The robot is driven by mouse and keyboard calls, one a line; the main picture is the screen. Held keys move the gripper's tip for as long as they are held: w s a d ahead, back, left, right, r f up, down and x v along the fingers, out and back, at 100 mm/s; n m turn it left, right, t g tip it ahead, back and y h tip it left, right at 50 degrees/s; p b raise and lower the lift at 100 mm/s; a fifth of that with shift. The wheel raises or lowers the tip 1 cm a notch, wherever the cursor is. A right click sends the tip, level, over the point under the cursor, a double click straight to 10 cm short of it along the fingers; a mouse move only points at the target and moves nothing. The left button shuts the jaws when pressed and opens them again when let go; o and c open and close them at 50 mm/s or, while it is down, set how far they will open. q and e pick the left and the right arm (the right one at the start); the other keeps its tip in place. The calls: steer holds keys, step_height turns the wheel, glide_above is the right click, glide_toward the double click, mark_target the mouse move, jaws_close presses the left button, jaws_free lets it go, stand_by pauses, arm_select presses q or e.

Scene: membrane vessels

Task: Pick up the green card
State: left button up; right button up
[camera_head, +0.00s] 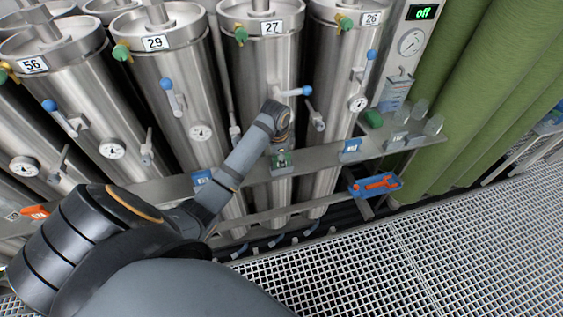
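The green card (283,170) is on the front edge of the metal shelf, below the vessel labelled 27. It is small, with white markings. My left arm reaches in from the lower left, and its gripper (281,154) points down right at the card's top edge. The fingers are tiny here and overlap the card's upper part, so I cannot tell whether they are open, shut or touching it. My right gripper is not in view.
Blue cards (350,149) are on the same shelf edge (320,156). A blue tray (375,185) holds a red tool. Glassware (433,125) stands on the shelf's right end. Steel vessels (265,75) with protruding valve handles stand close behind. The grating floor (430,255) is clear.

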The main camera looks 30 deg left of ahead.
arm_select(q)
jaws_close()
steer(key=shift+w+r, duration=0.1)
steer(key=shift+r, duration=0.15)
step_height(320, 180, up, 2)
steer(key=shift+r+b, duration=0.1)
steer(key=shift+b, duration=0.3)
steer(key=s+d+r+p, duration=0.9)
steer(key=s+r+p, duration=0.1)
steer(key=shift+s+d+r, duration=0.15)
steer(key=shift+s+d, duration=0.05)
steer(key=shift+d, duration=0.1)
